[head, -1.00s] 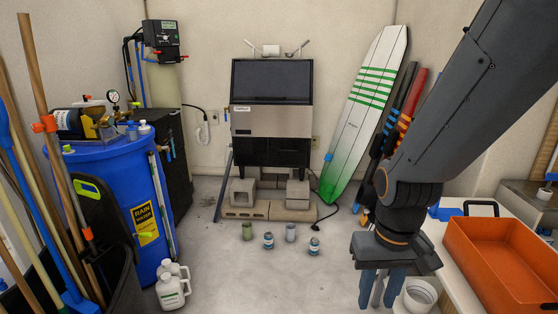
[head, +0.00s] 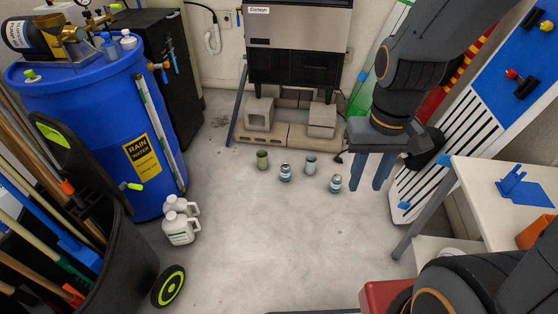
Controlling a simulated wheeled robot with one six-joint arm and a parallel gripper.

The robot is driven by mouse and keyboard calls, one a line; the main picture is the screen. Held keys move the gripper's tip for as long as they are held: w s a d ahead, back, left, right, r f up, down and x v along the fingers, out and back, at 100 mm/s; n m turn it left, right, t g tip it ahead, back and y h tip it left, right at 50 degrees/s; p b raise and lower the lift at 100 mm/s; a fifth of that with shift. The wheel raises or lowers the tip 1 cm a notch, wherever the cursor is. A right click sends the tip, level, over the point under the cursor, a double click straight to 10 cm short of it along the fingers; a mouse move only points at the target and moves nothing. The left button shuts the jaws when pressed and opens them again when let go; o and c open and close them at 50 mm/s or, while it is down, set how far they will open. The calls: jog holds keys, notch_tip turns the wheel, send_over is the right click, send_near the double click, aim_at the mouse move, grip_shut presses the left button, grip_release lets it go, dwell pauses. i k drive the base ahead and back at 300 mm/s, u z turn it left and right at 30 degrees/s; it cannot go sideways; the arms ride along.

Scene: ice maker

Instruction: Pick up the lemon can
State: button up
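Several small cans stand upright on the concrete floor in front of the ice maker (head: 290,60). They are a green can (head: 262,160), a blue-and-white can (head: 285,173), a grey can (head: 310,164) and a second blue-and-white can (head: 336,184). Their labels are too small to read, so I cannot tell which is the lemon can. My gripper (head: 368,182) points down with its two blue fingers apart. It appears empty, and shows just right of the rightmost can in the head view. Its height above the floor is hard to judge.
Concrete blocks (head: 275,136) support the ice maker behind the cans. A blue rain barrel (head: 100,140), white jugs (head: 179,228) and a wheeled bin of tools (head: 100,240) stand left. A white table (head: 500,190) stands right. The middle floor is clear.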

aim_at(285, 169)
jog(key=u, duration=0.15)
jog(key=i, duration=1.45)
jog(key=u, duration=0.1)
